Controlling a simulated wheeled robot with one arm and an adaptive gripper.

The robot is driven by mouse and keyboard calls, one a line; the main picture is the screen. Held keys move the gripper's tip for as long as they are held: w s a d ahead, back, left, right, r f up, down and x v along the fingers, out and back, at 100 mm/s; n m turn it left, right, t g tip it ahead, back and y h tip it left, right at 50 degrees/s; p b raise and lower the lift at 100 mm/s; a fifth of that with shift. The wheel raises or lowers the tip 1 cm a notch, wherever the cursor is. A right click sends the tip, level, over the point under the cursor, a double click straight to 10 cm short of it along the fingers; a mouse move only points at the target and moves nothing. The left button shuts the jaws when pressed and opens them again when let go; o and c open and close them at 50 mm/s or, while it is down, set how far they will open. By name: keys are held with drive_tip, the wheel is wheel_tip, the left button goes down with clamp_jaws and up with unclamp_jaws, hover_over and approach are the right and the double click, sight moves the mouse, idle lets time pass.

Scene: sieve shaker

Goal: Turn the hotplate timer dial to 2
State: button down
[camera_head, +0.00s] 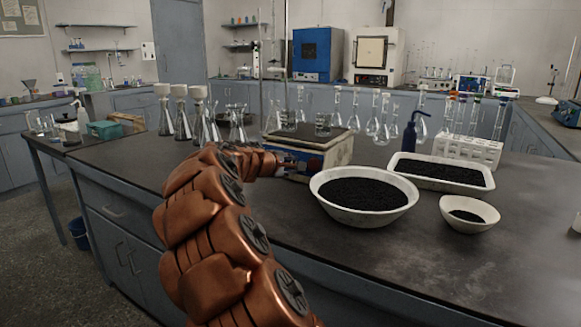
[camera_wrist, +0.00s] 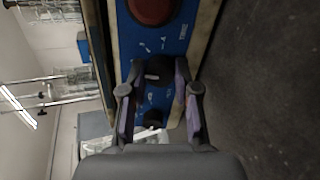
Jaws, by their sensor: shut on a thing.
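The hotplate (camera_head: 338,154) stands on the dark bench, with a dark top plate and glass beakers on it. My arm reaches to its blue front panel, and my gripper (camera_head: 292,166) covers much of that panel. In the wrist view, the blue panel (camera_wrist: 178,45) carries a large red dial (camera_wrist: 153,9) at the top and smaller black knobs. My gripper (camera_wrist: 158,75) is shut on the black dial (camera_wrist: 157,68) in the middle. A second black knob (camera_wrist: 152,118) sits below it, between the finger bases. The printed marks are too small to read, so the setting cannot be told.
A large bowl (camera_head: 320,192) of black grains stands right of my gripper. A tray (camera_head: 484,184) and a small bowl (camera_head: 490,214) are farther right. Conical flasks (camera_head: 182,127) stand to the left.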

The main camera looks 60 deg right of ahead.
drive_tip(key=shift+f, duration=0.1)
drive_tip(key=c, duration=0.8)
unclamp_jaws()
drive_tip(key=shift+c, duration=0.2)
drive_tip(key=shift+a, duration=0.1)
drive_tip(key=v, duration=1.2)
